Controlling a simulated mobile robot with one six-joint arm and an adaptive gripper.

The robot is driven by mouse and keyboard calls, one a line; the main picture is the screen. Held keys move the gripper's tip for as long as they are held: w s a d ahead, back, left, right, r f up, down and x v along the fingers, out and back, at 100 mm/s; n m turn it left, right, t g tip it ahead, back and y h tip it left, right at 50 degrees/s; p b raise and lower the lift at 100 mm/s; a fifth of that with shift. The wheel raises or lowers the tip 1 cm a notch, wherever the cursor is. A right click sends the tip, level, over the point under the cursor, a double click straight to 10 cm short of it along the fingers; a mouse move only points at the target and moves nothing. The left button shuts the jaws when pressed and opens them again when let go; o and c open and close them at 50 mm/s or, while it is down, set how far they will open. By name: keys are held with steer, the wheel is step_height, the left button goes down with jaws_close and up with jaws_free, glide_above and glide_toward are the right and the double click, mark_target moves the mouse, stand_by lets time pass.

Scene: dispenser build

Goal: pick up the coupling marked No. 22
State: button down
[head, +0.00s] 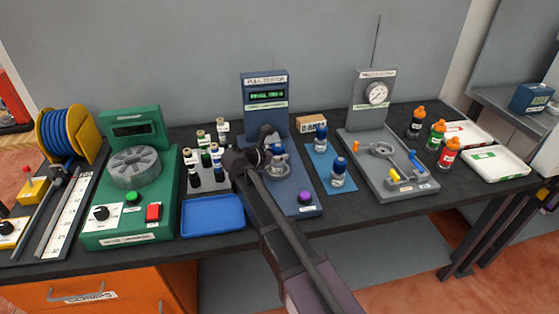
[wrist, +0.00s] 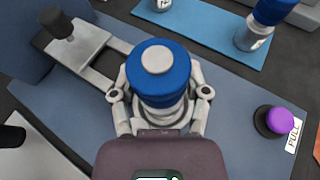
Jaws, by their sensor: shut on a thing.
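My gripper (wrist: 158,100) is shut on a coupling with a blue top and grey metal body (wrist: 165,72); its fingers clasp both sides in the wrist view. In the head view the gripper (head: 266,158) and this coupling (head: 277,151) are over the blue pull tester's base. I cannot tell whether the coupling touches the base. Two similar blue-topped couplings stand on a blue mat (head: 319,160) to the right, one at the back (head: 320,137) and one in front (head: 338,174). No number 22 can be read on any of them; the held one's label is hidden.
The pull tester (head: 264,92) rises behind my gripper; its purple button (head: 305,197) is to the front right. A blue tray (head: 212,216) and several small bottles (head: 207,160) are on the left. A gauge station (head: 390,170) stands right of the mat.

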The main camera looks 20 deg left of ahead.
mark_target(278, 146)
steer(key=shift+r, duration=0.15)
step_height(278, 146, up, 3)
steer(key=p, duration=0.3)
steer(key=shift+r+p, duration=0.15)
steer(key=shift+p, duration=0.15)
steer(key=shift+s+r, duration=0.15)
steer(key=shift+s, duration=0.1)
steer(key=s+r+p, duration=0.1)
steer(key=s, duration=1.4)
steer(key=shift+s, duration=0.25)
steer(key=shift+r, duration=0.1)
